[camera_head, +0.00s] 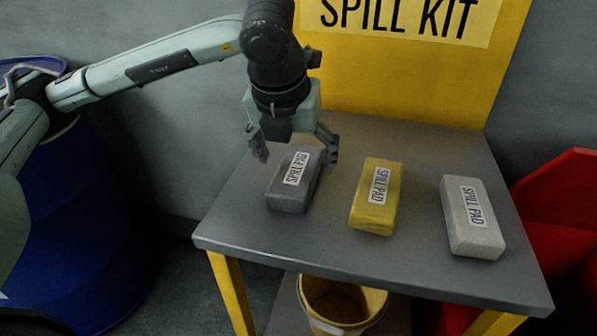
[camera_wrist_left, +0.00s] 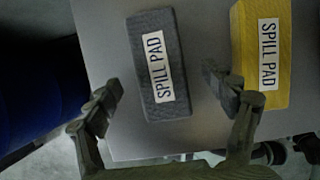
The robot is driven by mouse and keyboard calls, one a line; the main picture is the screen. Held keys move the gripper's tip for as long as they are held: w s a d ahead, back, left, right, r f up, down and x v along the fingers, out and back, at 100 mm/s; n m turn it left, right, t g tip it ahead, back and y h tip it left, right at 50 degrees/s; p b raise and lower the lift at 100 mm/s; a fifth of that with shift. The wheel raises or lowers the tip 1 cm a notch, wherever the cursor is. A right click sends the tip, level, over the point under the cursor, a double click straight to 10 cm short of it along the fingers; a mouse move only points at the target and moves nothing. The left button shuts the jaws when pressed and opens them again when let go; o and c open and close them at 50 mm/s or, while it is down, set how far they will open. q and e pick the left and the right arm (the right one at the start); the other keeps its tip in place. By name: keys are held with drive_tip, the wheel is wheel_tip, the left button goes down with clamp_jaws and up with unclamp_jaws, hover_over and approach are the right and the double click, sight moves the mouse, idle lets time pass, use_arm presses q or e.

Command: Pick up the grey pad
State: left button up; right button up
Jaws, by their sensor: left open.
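The dark grey pad (camera_head: 290,194) with a white "SPILL PAD" label lies at the left of the grey table top. My left gripper (camera_head: 296,156) is open above it, one finger to each side of its far end in the head view. In the left wrist view, the grey pad (camera_wrist_left: 153,72) lies between the lines of the two open fingers (camera_wrist_left: 165,92), with its near end between the tips. I cannot tell how high the fingers are above the table. My right gripper is not in view.
A yellow pad (camera_head: 377,196) lies right of the grey one, and a light grey-white pad (camera_head: 472,217) farther right. A yellow "SPILL KIT" panel (camera_head: 400,80) stands behind the table (camera_head: 420,262). A blue drum (camera_head: 85,240) is at left, a yellow bucket (camera_head: 340,304) below.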

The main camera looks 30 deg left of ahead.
sight(297, 167)
use_arm(q)
drive_tip(key=shift+x, duration=2)
drive_tip(key=c, duration=1.2)
drive_tip(key=shift+c, duration=0.2)
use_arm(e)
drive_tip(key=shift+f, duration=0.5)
use_arm(q)
drive_tip(key=shift+r, duration=0.15)
drive_tip(key=shift+w+r, duration=0.1)
drive_tip(key=shift+r, duration=0.45)
wheel_tip(297, 167, up, 3)
drive_tip(key=s+a+r+b, duration=0.1)
drive_tip(key=s+a+r, duration=0.5)
drive_tip(key=s+a, duration=0.2)
drive_tip(key=shift+s+r, duration=0.3)
drive_tip(key=shift+r, duration=0.1)
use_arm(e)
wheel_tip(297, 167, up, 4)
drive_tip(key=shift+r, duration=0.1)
use_arm(q)
drive_tip(key=shift+a, duration=0.1)
